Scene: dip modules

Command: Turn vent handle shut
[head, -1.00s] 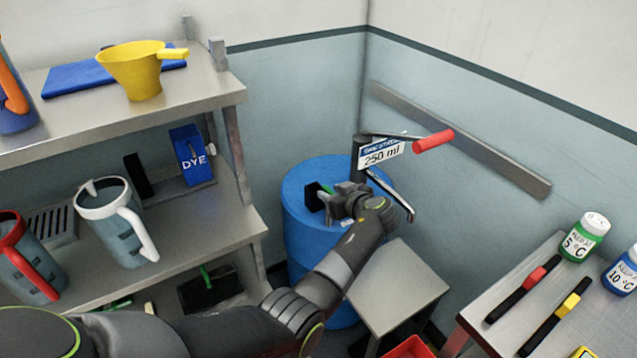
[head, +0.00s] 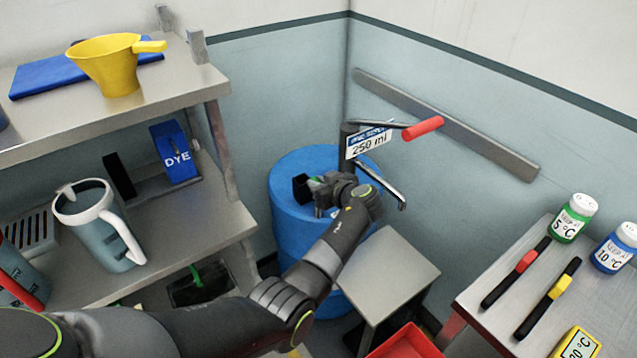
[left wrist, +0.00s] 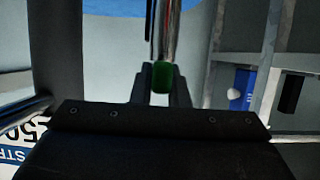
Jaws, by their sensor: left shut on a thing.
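A blue drum (head: 292,172) stands in the corner, with a dark pump post, a red-gripped crank (head: 423,128), a metal spout (head: 382,186) and a 250 ml sign (head: 368,143). My left gripper (head: 316,186) is over the drum top, beside the pump post. In the left wrist view its fingers (left wrist: 162,85) are shut on a small green piece (left wrist: 162,76), which I take for the vent handle. A shiny metal rod shows beyond it. In the head view the gripper mostly hides the handle. My right gripper is out of view.
A low stool (head: 390,275) stands in front of the drum. A side table (head: 530,255) with bottles is at right.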

